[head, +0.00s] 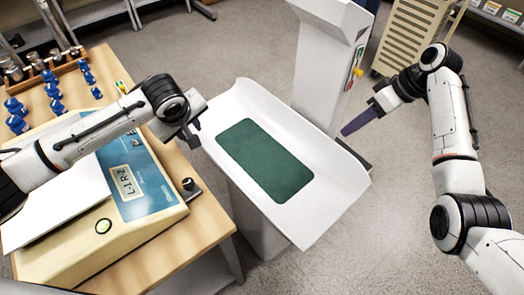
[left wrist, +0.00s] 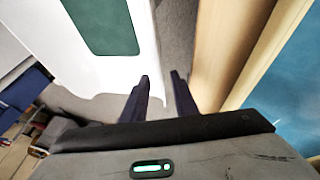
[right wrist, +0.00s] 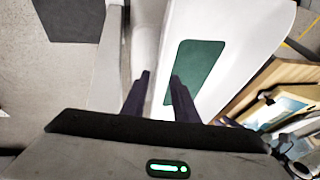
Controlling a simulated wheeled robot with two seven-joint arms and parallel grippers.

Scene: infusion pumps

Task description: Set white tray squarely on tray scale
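The large white tray (head: 225,115), curved up along its long sides, has a dark green mat (head: 265,160) in its middle. It rests on a white pedestal (head: 255,215) beside a tall column. My right gripper (head: 358,122) is open and empty near the tray's far right side.
A wooden table (head: 190,245) holds the cream device, several blue-topped items (head: 50,90) and a rack. The white column (head: 325,60) rises behind the tray. A beige slatted cart (head: 410,35) stands at the back right. Bare floor (head: 400,220) lies to the right.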

